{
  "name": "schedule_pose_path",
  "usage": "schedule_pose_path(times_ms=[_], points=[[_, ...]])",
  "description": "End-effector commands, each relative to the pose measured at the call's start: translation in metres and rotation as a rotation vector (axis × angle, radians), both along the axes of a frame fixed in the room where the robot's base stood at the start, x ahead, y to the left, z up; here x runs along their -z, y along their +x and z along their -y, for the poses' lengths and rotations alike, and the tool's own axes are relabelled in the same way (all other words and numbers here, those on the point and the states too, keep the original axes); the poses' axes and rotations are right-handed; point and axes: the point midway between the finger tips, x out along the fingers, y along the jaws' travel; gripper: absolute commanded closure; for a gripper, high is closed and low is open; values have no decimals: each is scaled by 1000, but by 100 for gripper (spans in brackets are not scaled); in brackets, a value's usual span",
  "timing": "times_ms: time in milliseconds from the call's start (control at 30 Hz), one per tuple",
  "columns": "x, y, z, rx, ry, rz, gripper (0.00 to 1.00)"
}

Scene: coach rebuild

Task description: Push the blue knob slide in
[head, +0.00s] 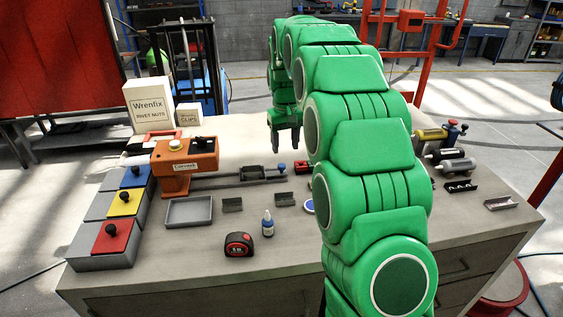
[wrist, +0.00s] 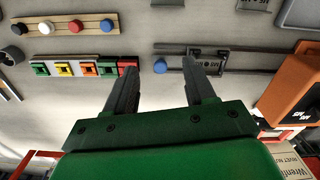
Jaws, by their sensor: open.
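The blue knob (head: 282,167) sits at the right end of a dark slide rail (head: 225,184) on the workbench. The rail runs left to an orange machine (head: 184,166). A small dark carriage (head: 253,173) stands on the rail just left of the knob. My gripper (head: 286,146) points down, open and empty, over the bench near the knob. In the wrist view the blue knob (wrist: 160,65) shows between my two fingertips (wrist: 163,68). The right fingertip hides part of the rail beside it. I cannot tell the exact height gap; no contact shows.
A row of coloured blocks (wrist: 82,68) lies close by, beside a wooden strip with coloured knobs (wrist: 62,28). In front stand a grey tray (head: 189,211), a blue-capped bottle (head: 267,224) and a tape measure (head: 239,244). Boxes (head: 150,103) stand back left. My arm hides bench parts.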

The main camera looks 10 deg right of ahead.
Motion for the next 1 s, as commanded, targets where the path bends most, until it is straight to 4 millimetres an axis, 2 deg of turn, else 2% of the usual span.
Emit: schedule_pose_path(times_ms=[33,200,333,667,1000], points=[[8,10,-1,-4,0,-1,45],[20,37,-2,-16,-1,10,45],[28,48,-3,-22,-1,12,45],[40,53,-3,-24,-1,16,45],[84,53,-3,-24,-1,15,45]])
